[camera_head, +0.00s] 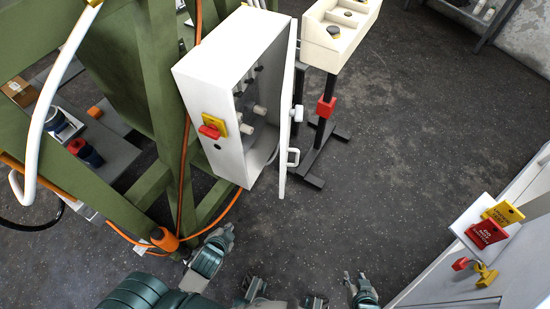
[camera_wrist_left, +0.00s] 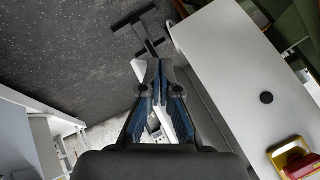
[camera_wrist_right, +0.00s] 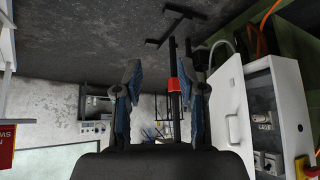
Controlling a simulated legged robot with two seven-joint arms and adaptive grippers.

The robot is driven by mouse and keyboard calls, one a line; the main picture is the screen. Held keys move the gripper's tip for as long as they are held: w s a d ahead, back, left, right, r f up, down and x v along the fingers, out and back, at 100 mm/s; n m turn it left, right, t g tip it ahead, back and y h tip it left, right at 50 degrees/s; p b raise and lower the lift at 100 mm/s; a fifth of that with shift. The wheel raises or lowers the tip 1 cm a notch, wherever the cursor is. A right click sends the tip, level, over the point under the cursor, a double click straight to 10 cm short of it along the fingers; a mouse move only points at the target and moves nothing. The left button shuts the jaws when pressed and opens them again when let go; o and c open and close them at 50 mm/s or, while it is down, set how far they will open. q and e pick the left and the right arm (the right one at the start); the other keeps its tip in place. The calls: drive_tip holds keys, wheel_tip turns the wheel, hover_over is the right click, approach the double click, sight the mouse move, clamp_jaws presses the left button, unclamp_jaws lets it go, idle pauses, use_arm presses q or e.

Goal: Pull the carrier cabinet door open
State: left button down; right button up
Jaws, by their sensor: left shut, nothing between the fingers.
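The white carrier cabinet (camera_head: 215,85) stands at upper middle in the head view, with switches and knobs visible inside. Its door (camera_head: 288,125) is swung out from the box and seen nearly edge-on, with a white handle (camera_head: 293,157) on it. In the right wrist view the door (camera_wrist_right: 230,105) stands apart from the cabinet (camera_wrist_right: 285,75). My left gripper (camera_head: 226,233) is below the cabinet in the head view; its fingers are together and empty in the left wrist view (camera_wrist_left: 160,68). My right gripper (camera_head: 354,275) is lower right, open and empty, apart from the door.
A green frame (camera_head: 160,100) with orange cables stands left of the cabinet. A cream control box (camera_head: 340,35) on a black stand is behind the door. A grey cabinet with red and yellow tags (camera_head: 487,233) is at lower right. The dark floor between is clear.

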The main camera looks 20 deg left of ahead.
use_arm(q)
drive_tip(key=w+a+r+m+t+b, duration=0.25)
drive_tip(key=w+r+m+t, duration=0.3)
drive_tip(key=m, duration=0.65)
drive_tip(key=w+a+r+m+t+b, duration=0.1)
drive_tip(key=w+a+r+m+t, duration=0.45)
drive_tip(key=m, duration=0.65)
use_arm(e)
drive_tip(key=w+a+r+t+y+b, duration=0.3)
drive_tip(key=w+a+r+t, duration=0.2)
drive_tip(key=w+r+t, duration=0.65)
use_arm(q)
drive_tip(key=w+d+m+g+h+p, duration=0.1)
drive_tip(key=w+d+m+h+p, duration=0.2)
drive_tip(key=m, duration=1.1)
drive_tip(key=w+d+m+g+h+p, duration=0.2)
drive_tip(key=w+d+m+h+p, duration=0.1)
drive_tip(key=w+d+m+h, duration=0.4)
drive_tip(key=shift+w+d+r+m+g+h+p, duration=0.15)
drive_tip(key=shift+w+d+m+g+h+p, duration=0.2)
drive_tip(key=shift+w+d+m, duration=2.4)
use_arm(e)
drive_tip(key=s+d+f+g+h, duration=0.3)
drive_tip(key=s+d+f+g, duration=0.1)
drive_tip(key=s+f+g, duration=0.7)
drive_tip(key=shift+s+d+f, duration=0.15)
drive_tip(key=shift+s+f, duration=0.05)
drive_tip(key=shift+s, duration=0.05)
